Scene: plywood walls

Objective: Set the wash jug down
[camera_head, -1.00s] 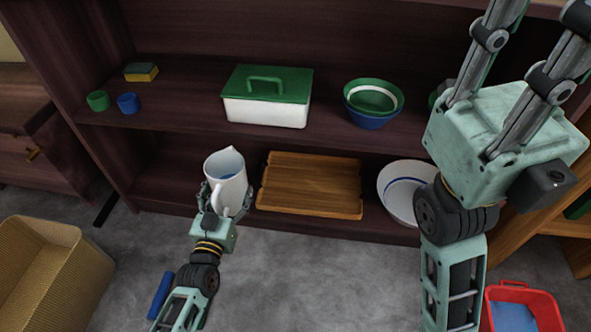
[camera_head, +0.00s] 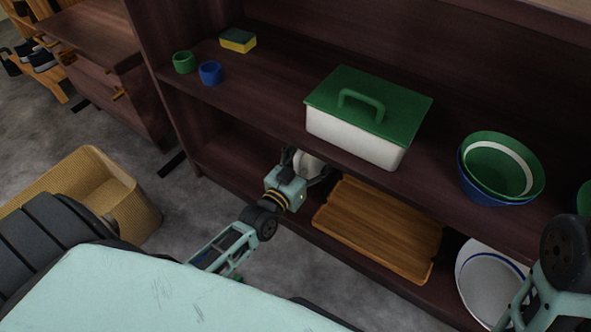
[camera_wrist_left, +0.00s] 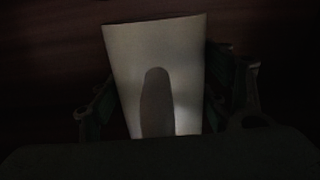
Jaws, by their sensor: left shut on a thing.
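The white wash jug (camera_head: 309,165) is at the lower shelf (camera_head: 238,170), left of the wooden tray, mostly hidden behind my left gripper and under the upper shelf's edge. My left gripper (camera_head: 308,170) is shut on the jug. In the left wrist view the pale jug (camera_wrist_left: 185,65) stands upright between the two fingers (camera_wrist_left: 160,100), its handle toward the camera. The picture is dark, and I cannot tell whether the jug's base touches the shelf. My right arm shows at the lower right, but its gripper is out of view.
A wooden tray (camera_head: 380,228) and a white basin (camera_head: 490,285) are on the lower shelf. Above are a green-lidded box (camera_head: 355,140), nested bowls (camera_head: 500,168), a sponge (camera_head: 238,40), a green cup (camera_head: 184,62) and a blue cup (camera_head: 210,73). A woven basket (camera_head: 95,180) stands on the floor.

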